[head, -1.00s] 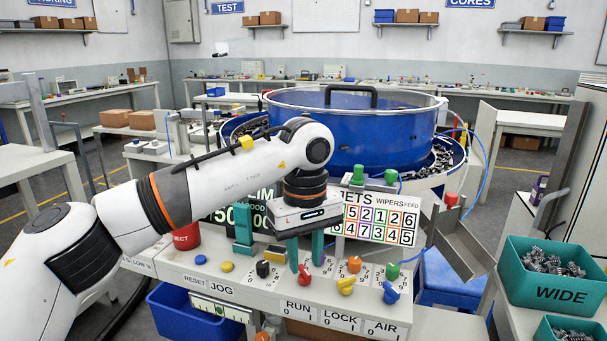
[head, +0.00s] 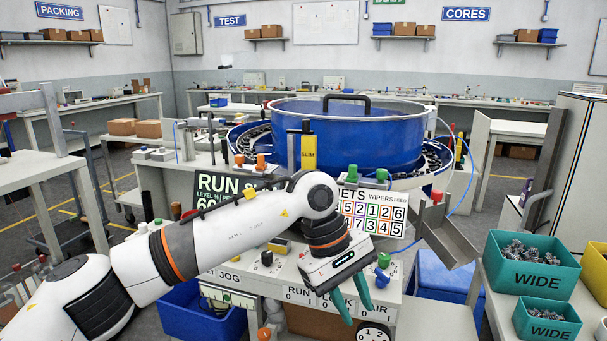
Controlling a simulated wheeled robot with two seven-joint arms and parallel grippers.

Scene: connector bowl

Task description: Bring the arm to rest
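My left arm (head: 220,235) comes in from the lower left and reaches across the front of the control panel (head: 225,278). My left gripper (head: 358,308) has two teal fingers. They point down and stand apart with nothing between them, so it is open and empty. It hangs in front of the panel's right part, close to the LOCK and AIR labels, and partly covers them. Whether a finger touches the panel cannot be told. My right gripper is not in view.
A blue bowl feeder (head: 350,140) with a clear lid stands behind the panel. Behind my arm is a RUN display (head: 215,190). Teal WIDE bins (head: 530,278) with metal parts stand at the right. A blue bin (head: 195,315) sits low in front.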

